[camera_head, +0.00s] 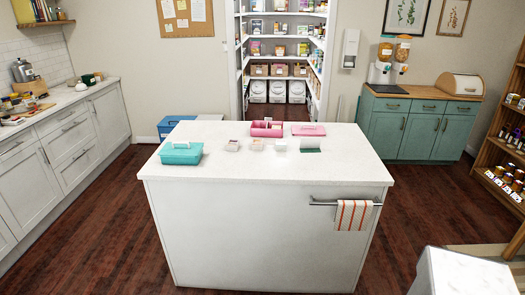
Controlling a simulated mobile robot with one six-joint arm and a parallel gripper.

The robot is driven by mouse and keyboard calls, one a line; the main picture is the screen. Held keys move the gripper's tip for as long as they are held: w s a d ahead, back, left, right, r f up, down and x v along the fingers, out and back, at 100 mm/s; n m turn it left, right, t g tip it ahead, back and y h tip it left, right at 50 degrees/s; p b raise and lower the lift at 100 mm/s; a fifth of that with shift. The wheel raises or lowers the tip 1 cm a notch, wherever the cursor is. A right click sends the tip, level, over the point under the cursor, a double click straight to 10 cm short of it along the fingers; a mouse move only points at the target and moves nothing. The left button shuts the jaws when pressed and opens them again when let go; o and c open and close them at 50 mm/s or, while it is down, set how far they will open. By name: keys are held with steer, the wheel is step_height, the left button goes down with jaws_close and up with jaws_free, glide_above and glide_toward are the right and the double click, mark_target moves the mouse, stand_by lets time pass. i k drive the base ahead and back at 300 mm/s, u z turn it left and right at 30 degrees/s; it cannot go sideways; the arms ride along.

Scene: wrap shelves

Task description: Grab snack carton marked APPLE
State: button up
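Several small items stand in a row on the white island counter (345,166). They include a small pinkish-white carton (232,146), a small carton with a brownish top (256,145) and a small white item (280,146). A dark green and white item (311,146) is at the right end of the row. Any print on them is too small to read, so I cannot tell which is marked APPLE. My gripper is not in view.
A striped towel (353,215) hangs on the island's front rail. The counter's front half is clear.

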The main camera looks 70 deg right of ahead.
mark_target(281, 144)
steer(key=i, duration=1.4)
steer(key=u, duration=1.25)
steer(key=k, duration=0.15)
steer(key=z, duration=2.95)
